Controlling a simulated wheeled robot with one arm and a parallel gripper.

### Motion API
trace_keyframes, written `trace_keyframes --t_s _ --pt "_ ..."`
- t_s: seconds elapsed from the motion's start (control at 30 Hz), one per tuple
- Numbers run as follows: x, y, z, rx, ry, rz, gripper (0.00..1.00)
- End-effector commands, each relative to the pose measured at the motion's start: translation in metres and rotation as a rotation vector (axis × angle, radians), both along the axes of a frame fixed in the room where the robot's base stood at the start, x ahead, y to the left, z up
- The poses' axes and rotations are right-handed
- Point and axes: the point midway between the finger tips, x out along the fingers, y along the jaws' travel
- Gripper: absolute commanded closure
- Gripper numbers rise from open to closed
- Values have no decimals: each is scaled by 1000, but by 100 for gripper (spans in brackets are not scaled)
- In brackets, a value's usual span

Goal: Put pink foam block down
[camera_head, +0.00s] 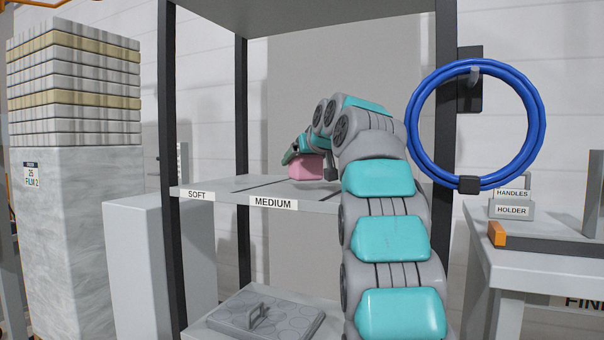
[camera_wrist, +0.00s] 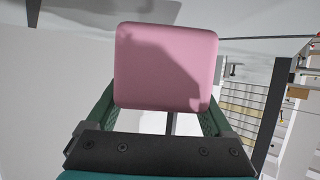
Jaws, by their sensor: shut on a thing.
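The pink foam block (camera_head: 306,167) is held by my gripper (camera_head: 298,158) over the grey shelf (camera_head: 232,183) between the black posts. It is behind the front edge labelled MEDIUM. I cannot tell whether its underside touches the shelf. In the wrist view the pink foam block (camera_wrist: 166,66) sits between the two green fingers of my gripper (camera_wrist: 158,98), which are shut on it. My arm hides the right part of the shelf.
A SOFT label (camera_head: 195,196) and a MEDIUM label (camera_head: 273,203) mark the shelf edge. A grey lidded panel (camera_head: 270,318) lies on the lower level. A blue hose coil (camera_head: 415,125) hangs at the right post. The shelf's left part looks clear.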

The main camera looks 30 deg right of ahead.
Motion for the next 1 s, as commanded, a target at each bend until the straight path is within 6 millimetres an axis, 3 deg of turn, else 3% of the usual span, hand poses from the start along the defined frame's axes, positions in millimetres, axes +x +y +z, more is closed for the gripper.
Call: trace_keyframes --t_s 0.23,0.67,0.7,0.8,1.0 --pt "0 0 -23 1 5 1 73" --pt "0 0 -28 0 2 0 73" --pt "0 0 -28 0 1 0 11" --pt "0 0 -27 0 2 0 0" --pt "0 0 -27 0 2 0 0"
